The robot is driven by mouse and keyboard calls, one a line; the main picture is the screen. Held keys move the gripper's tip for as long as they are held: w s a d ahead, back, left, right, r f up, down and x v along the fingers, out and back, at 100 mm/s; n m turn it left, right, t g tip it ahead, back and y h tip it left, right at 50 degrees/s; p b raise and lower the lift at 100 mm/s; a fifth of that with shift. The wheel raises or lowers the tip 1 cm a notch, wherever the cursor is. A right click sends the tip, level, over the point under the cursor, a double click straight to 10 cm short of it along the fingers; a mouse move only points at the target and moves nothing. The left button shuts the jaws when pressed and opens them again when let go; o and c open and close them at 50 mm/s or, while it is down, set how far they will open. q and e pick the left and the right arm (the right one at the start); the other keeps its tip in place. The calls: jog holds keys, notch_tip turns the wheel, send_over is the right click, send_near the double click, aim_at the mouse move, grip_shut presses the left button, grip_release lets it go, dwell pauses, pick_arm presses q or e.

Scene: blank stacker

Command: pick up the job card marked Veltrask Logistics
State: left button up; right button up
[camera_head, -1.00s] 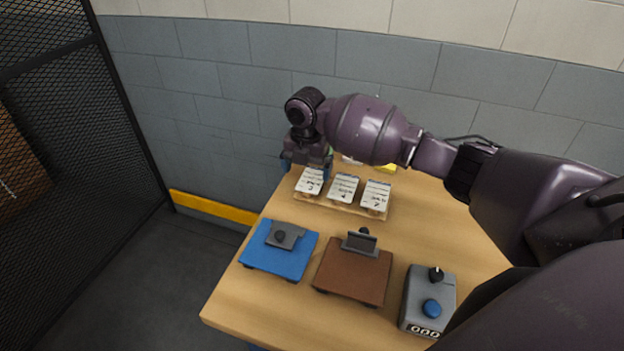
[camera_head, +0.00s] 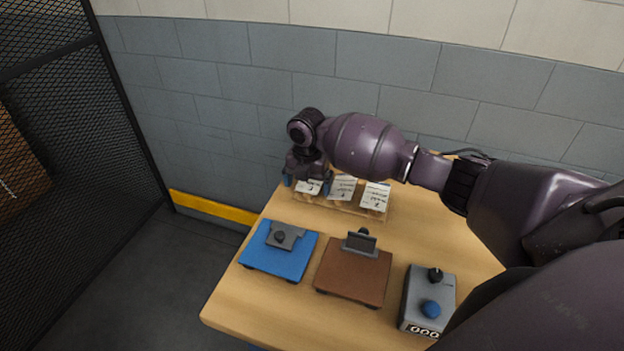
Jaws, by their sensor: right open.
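Three white job cards stand in a row on a wooden rack (camera_head: 345,207) at the back of the table: a left card (camera_head: 308,188), a middle card (camera_head: 342,188) and a right card (camera_head: 376,197). Their print is too small to read, so I cannot tell which is marked Veltrask Logistics. My right gripper (camera_head: 307,184) is open, its blue fingertips on either side of the left card. The gripper hides the top of that card. I cannot tell if it touches it. My left gripper is not in view.
A blue platform (camera_head: 262,261), a brown platform (camera_head: 350,278) and a grey box with a blue button (camera_head: 431,308) stand on the wooden table (camera_head: 235,307) in front of the rack. A block wall rises behind. A mesh fence (camera_head: 90,120) stands at the left.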

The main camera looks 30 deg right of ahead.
jog(key=shift+f, duration=0.1)
dwell(0.3)
jog(key=c, duration=1)
